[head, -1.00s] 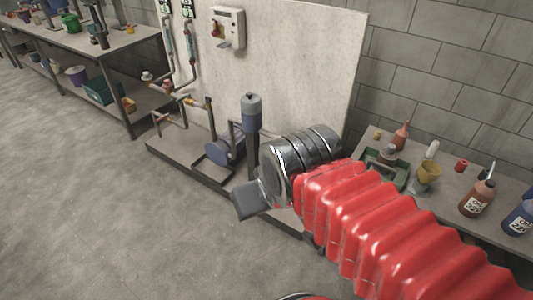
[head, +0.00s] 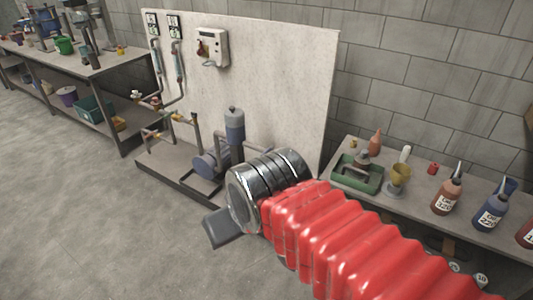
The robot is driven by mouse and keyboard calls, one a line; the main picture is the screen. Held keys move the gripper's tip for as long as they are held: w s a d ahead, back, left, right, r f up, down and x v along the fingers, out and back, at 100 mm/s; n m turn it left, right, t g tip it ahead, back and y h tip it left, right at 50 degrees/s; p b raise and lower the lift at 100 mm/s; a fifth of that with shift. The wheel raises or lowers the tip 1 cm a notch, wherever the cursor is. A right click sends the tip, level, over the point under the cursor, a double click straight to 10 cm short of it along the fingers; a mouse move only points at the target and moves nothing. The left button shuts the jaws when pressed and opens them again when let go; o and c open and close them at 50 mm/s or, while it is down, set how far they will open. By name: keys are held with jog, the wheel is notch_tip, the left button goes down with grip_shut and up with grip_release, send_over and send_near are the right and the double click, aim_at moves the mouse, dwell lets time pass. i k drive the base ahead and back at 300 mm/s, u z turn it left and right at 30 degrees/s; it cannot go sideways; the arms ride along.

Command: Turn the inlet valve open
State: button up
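A pump skid (head: 170,184) stands on the floor in front of a pale upright panel (head: 262,95). Thin pipes run up its left side. Small valve-like fittings sit on them: an orange-yellow one (head: 178,117) on a horizontal pipe and a pale and reddish one (head: 148,99) just above. I cannot tell which is the inlet valve, nor its handle position. My gripper (head: 222,228) shows as a dark grey flat finger beyond the metal wrist of my red-sleeved arm. It is nearer to me than the skid, right of and below the fittings, and apparently apart from them. Its opening is hidden.
A blue-grey pump (head: 212,164) and upright cylinder (head: 235,128) stand behind my wrist. A control box (head: 212,47) hangs on the panel. A bench (head: 95,65) stands left. A table (head: 425,222) with bottles and a green tray (head: 357,177) stands right. The left floor is open.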

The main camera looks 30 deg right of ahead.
aim_at(271, 148)
jog(key=i, duration=1.5)
jog(key=u, duration=0.55)
